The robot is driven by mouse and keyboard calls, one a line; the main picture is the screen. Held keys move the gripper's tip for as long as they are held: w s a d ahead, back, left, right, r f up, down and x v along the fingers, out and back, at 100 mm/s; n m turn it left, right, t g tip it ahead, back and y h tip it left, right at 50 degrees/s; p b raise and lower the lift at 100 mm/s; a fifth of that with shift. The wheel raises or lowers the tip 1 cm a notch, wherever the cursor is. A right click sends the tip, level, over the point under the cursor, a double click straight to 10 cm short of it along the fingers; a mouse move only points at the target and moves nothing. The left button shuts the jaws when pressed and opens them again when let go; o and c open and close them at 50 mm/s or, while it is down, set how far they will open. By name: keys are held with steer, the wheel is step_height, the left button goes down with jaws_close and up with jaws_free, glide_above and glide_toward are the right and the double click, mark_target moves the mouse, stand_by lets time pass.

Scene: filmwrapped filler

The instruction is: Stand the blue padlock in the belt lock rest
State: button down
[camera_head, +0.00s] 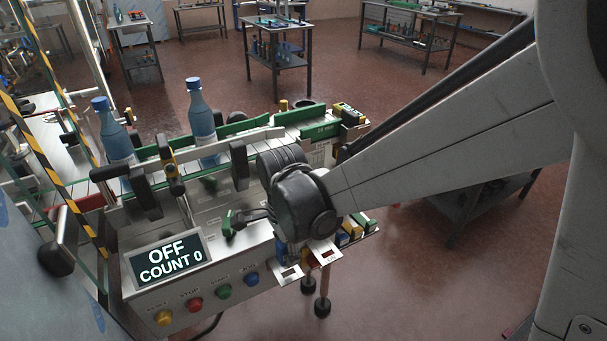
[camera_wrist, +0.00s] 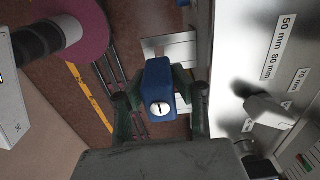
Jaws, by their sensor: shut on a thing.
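The blue padlock (camera_wrist: 158,82) is between the two dark green fingers of my gripper (camera_wrist: 155,93) in the wrist view, with its round silver keyhole face toward the camera. My gripper is shut on it. In the head view a little blue (camera_head: 281,251) shows below my dark wrist, which hides most of the gripper. Two silver slotted plates stick out from the machine's front edge, a left one (camera_head: 288,275) and a right one (camera_head: 326,254). In the wrist view, a notched silver plate (camera_wrist: 172,44) lies beyond the padlock. I cannot tell which plate is the belt lock rest.
The machine's front panel carries an OFF, COUNT 0 display (camera_head: 167,260) and yellow, red, green and blue buttons. A green-tipped handle (camera_head: 231,221) lies left of my wrist. Two blue-capped bottles (camera_head: 202,115) stand on the conveyor. Open floor lies to the right.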

steer(key=shift+f+b, duration=2.05)
steer(key=shift+f, duration=0.45)
steer(key=shift+f+b, duration=0.3)
steer(key=shift+b, duration=0.05)
steer(key=c, duration=1.4)
jaws_free()
steer(key=shift+o, duration=0.2)
steer(key=shift+r, duration=0.1)
step_height(320, 180, up, 12)
steer(key=shift+f, duration=0.25)
steer(key=shift+d+r, duration=0.2)
steer(key=s+d+r+n+t, duration=0.1)
steer(key=s+d+n+t, duration=0.1)
steer(key=d, duration=0.7)
steer(key=s+d+r+n+t, duration=0.1)
steer(key=s+d+n, duration=0.3)
steer(key=d, duration=0.5)
steer(key=s+d+r+n+t, duration=0.2)
steer(key=s+d+n+t, duration=0.1)
steer(key=d, duration=0.7)
steer(key=shift+n+t, duration=0.6)
steer(key=shift+n, duration=0.4)
